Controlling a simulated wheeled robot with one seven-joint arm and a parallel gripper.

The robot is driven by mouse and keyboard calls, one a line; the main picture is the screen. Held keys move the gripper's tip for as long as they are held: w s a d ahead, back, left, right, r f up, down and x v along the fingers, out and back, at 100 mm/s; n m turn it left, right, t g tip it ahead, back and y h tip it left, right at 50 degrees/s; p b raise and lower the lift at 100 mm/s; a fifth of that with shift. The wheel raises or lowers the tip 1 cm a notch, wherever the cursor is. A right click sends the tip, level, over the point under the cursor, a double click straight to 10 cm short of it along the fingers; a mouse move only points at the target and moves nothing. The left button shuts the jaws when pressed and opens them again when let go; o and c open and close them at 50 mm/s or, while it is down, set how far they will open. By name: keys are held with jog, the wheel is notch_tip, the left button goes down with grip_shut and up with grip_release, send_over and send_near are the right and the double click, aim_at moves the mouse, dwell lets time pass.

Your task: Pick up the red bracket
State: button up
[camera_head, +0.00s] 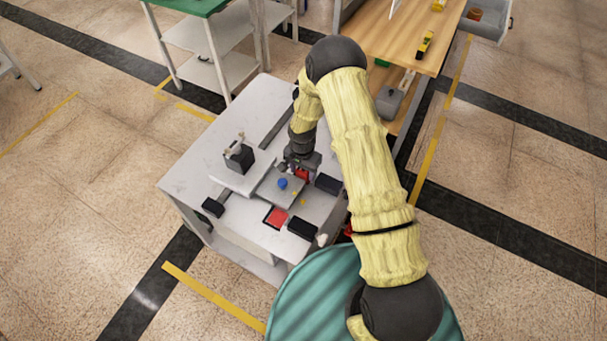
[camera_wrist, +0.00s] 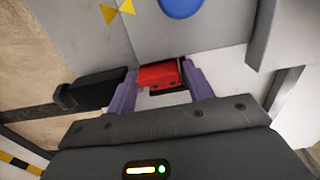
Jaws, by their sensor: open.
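The red bracket (camera_wrist: 160,76) is in the wrist view, between the two purple-grey fingers of my gripper (camera_wrist: 160,90). The fingers are apart, one at each end of the bracket, and I cannot tell whether they touch it. In the head view the bracket (camera_head: 302,175) is a small red patch beside my gripper (camera_head: 297,172), at the back right of the grey plate on the white table. My gripper and wrist partly hide it there.
A blue round piece (camera_head: 282,183) lies on the grey plate near the bracket. Black blocks (camera_head: 328,184) stand around the plate. A red square (camera_head: 277,217) lies at the front. A black box-like fixture (camera_head: 239,157) stands on the left of the white table (camera_head: 190,172).

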jog(key=shift+s+d, duration=0.1)
jog(key=shift+c, duration=0.6)
jog(key=c, duration=0.8)
jog(key=shift+r, duration=0.2)
notch_tip(320, 180, up, 10)
jog(key=b, duration=0.2)
jog(key=shift+f+b, duration=0.1)
jog(key=shift+b, duration=0.3)
